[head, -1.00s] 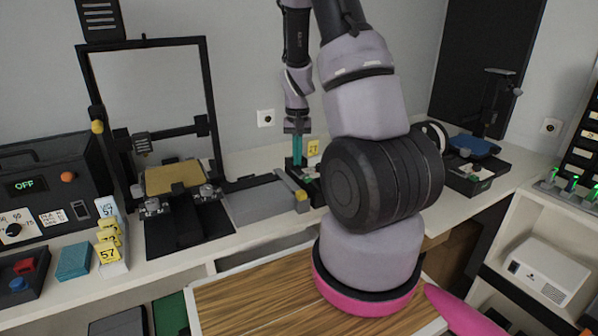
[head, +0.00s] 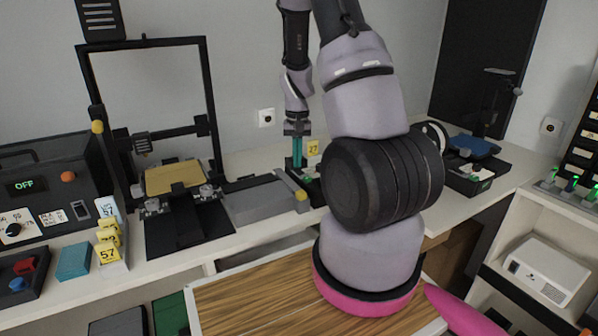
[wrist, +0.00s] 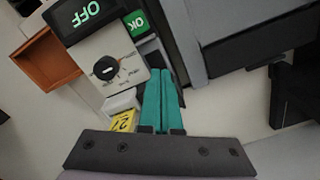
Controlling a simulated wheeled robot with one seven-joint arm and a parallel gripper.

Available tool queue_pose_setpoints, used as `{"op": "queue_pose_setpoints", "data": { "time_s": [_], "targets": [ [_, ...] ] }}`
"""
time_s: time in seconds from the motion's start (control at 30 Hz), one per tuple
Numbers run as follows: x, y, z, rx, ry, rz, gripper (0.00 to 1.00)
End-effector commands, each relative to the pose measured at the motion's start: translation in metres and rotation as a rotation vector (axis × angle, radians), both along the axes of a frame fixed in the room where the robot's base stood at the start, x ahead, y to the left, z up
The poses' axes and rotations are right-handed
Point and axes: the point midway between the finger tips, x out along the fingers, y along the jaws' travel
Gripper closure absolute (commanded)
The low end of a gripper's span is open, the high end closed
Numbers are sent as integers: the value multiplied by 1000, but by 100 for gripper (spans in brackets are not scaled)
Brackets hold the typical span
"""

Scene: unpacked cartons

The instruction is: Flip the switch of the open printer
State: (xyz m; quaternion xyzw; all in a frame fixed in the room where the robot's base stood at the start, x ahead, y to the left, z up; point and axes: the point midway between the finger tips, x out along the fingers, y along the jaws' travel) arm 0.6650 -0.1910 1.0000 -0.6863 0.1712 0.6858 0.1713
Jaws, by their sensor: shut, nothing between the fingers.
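An open-frame printer (head: 212,110) with a gold bed (head: 174,177) stands at the left in the head view. Left of it is a black control box (head: 62,180) with an OFF display, a dial and a small rocker-like switch (head: 79,210). My gripper (head: 297,166) points down farther right, beside a yellow number tag (head: 313,148). In the wrist view its teal fingers (wrist: 161,98) are shut and empty. They are beside a panel with an OFF display (wrist: 90,12), a dial (wrist: 107,67) and a green OK button (wrist: 138,23). Contact with the panel cannot be told.
A low grey machine (head: 262,202) lies between the open-frame printer and my gripper. A dark device with a blue bed (head: 474,145) stands at the right. A wood-topped surface (head: 255,292) is in front. A yellow tag (wrist: 122,121) is close to my fingers.

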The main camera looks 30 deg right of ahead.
Motion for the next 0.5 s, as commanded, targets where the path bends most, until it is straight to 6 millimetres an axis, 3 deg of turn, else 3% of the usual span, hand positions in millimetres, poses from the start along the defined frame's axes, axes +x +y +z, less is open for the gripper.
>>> {"op": "queue_pose_setpoints", "data": {
  "time_s": [0.5],
  "targets": [
    [0,0,-8,0,1,0,100]
  ]
}}
